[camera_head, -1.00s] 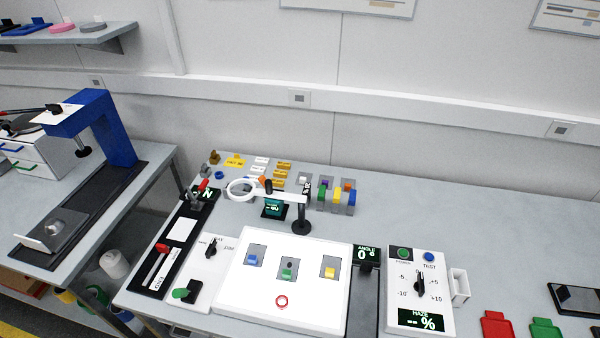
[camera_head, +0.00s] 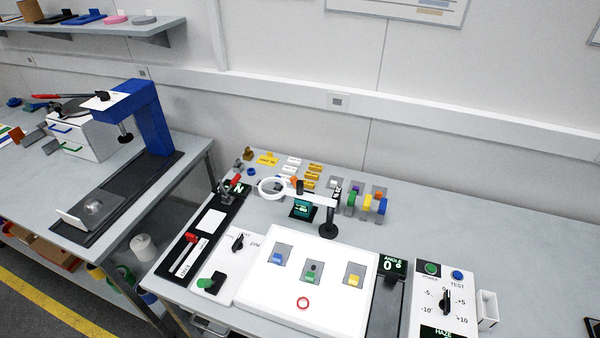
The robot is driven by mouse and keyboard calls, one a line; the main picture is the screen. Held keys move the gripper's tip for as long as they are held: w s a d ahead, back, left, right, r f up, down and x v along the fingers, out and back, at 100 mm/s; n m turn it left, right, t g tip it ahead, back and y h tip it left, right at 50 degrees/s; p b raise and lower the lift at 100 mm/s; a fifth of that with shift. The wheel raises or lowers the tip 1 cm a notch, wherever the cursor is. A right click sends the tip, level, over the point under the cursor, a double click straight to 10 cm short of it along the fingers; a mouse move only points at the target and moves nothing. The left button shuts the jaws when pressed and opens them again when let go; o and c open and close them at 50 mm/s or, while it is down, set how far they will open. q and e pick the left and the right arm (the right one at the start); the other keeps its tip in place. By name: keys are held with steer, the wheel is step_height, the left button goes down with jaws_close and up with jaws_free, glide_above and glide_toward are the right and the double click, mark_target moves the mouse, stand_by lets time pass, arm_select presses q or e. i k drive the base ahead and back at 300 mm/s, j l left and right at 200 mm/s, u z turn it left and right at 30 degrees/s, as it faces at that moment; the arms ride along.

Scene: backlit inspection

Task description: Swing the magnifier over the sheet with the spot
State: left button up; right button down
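The magnifier is a white ring (camera_head: 262,193) on a white arm that reaches left from a black post (camera_head: 328,228) behind the white panel (camera_head: 262,301). Its ring hangs beyond the panel's back left corner, not over any sheet. Three small grey sheets lie on the panel: a left one with a blue clip (camera_head: 277,258), a middle one with a green clip (camera_head: 310,279) and a right one with a yellow clip (camera_head: 353,281). The middle sheet (camera_head: 314,263) shows a small dark mark; I cannot tell whether it is the spot. Neither gripper shows.
An angle display (camera_head: 393,265) and a haze meter (camera_head: 432,290) stand right of the panel. A dial plate (camera_head: 235,262) and a black strip with a red slider (camera_head: 191,238) lie left. Coloured blocks stand behind the post. A blue press (camera_head: 150,120) is on the left bench.

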mark_target(299, 192)
steer(key=i+j+z, duration=0.15)
steer(key=i+z, duration=0.3)
steer(key=i+j+z, duration=0.3)
steer(key=i+z, duration=0.2)
steer(key=k, duration=0.05)
